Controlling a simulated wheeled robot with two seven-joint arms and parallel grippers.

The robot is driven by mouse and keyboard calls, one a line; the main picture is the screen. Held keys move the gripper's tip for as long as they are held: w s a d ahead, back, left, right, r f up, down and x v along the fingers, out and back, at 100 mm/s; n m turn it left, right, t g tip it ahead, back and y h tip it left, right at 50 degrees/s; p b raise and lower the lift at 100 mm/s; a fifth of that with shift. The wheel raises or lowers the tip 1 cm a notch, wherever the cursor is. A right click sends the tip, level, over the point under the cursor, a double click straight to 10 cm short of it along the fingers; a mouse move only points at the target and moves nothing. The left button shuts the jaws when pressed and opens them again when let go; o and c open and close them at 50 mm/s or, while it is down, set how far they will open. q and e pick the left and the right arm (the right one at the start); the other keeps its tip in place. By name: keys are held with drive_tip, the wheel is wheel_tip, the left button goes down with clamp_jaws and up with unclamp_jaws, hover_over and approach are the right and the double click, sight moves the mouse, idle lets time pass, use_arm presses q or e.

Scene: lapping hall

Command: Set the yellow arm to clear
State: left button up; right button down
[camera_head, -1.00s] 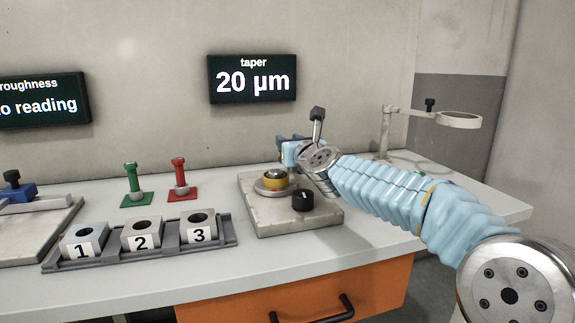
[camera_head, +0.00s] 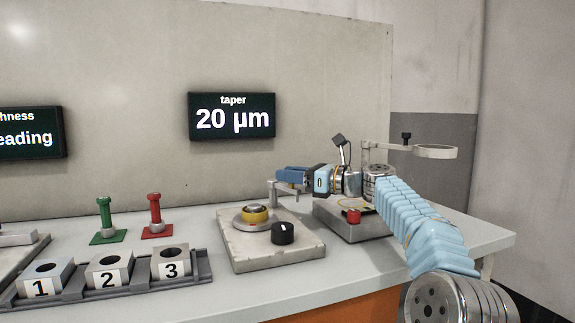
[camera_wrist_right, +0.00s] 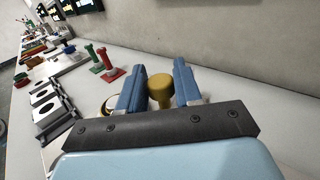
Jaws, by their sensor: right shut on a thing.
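My right gripper (camera_head: 290,176) reaches in from the right, above the back of a grey base plate (camera_head: 300,243). In the right wrist view its blue fingers (camera_wrist_right: 160,88) are closed on the sides of a yellow knob with a narrower stem (camera_wrist_right: 160,90). In the head view the fingers hide that knob. A grey post (camera_head: 271,191) with a short bar stands just below the fingertips. On the plate a yellow ring-shaped piece (camera_head: 256,214) sits on a round metal seat. A black dial (camera_head: 283,233) is beside it. My left gripper is not in view.
A display (camera_head: 232,116) reads "taper 20 µm". A rack (camera_head: 205,277) with blocks numbered 1 to 3 stands left, before a green plug (camera_head: 106,220) and a red plug (camera_head: 155,215). A second grey unit with a red button (camera_head: 352,216) stands under my right arm.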

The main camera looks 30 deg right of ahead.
drive_tip(key=shift+d+y+p, duration=0.2)
drive_tip(key=shift+y+p, duration=0.1)
drive_tip(key=shift+p, duration=0.05)
drive_tip(key=c, duration=0.9)
unclamp_jaws()
drive_tip(key=shift+f, duration=0.1)
drive_tip(key=v, duration=1.3)
drive_tip(key=shift+s+d+r, duration=0.25)
drive_tip(key=shift+d, duration=0.05)
